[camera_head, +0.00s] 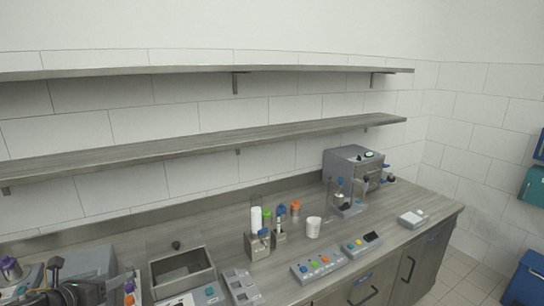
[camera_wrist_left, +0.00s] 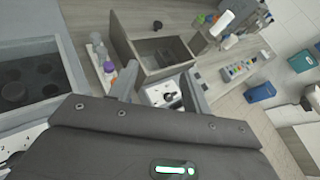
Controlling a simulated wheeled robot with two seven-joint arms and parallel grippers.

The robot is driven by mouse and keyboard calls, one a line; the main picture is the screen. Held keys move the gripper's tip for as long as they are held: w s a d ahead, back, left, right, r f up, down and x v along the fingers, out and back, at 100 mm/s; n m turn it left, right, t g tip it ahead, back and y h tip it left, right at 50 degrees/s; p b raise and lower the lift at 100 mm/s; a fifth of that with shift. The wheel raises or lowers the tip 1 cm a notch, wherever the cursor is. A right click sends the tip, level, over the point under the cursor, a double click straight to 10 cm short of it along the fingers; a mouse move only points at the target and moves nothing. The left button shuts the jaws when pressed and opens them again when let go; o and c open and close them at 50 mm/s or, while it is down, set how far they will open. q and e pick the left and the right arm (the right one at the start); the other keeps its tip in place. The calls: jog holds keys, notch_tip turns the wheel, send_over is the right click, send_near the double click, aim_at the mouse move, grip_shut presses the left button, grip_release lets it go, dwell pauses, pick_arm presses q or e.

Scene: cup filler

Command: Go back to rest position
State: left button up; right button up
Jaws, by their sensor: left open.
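My left gripper (camera_head: 84,290) is at the lower left edge of the head view, dark and partly cut off by the frame. In the left wrist view its two grey fingers (camera_wrist_left: 160,90) stand apart with nothing held between them. Past the fingers are a small white device with a black knob (camera_wrist_left: 168,96) and an open grey bin (camera_wrist_left: 150,62). The bin (camera_head: 182,274) also shows in the head view, to the right of the gripper. My right gripper does not show.
A white cup (camera_head: 313,228) stands mid-counter, right of a holder with colored-capped bottles (camera_head: 262,238). Button panels (camera_head: 319,266) line the front. A grey machine (camera_head: 350,164) stands at the back right. Two shelves (camera_head: 200,144) run along the wall, bare.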

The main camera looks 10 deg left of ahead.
pick_arm(q)
jog(key=s+d+f+n+g+y, duration=0.1)
jog(key=s+d+f+n+g, duration=0.1)
jog(key=s+d+f+n, duration=0.5)
jog(key=s+d+f+n+g+y, duration=0.2)
jog(key=s+f+n, duration=0.3)
jog(key=f+n, duration=0.45)
jog(key=s+d+f+n+g+h, duration=0.25)
jog(key=s+d+n+g, duration=0.35)
jog(key=s+d+n, duration=0.9)
notch_tip(320, 180, down, 33)
jog(key=d+g+b, duration=0.1)
jog(key=b, duration=0.5)
jog(key=s+a+f+b, duration=0.1)
jog(key=s+f+b, duration=0.1)
jog(key=s+f, duration=0.5)
jog(key=s+a+f+g+b, duration=0.1)
jog(key=s+f+b, duration=0.1)
jog(key=s+f, duration=0.6)
notch_tip(320, 180, down, 4)
jog(key=shift+s+a+f, duration=0.15)
jog(key=shift+s+a, duration=0.05)
jog(key=shift+a, duration=0.15)
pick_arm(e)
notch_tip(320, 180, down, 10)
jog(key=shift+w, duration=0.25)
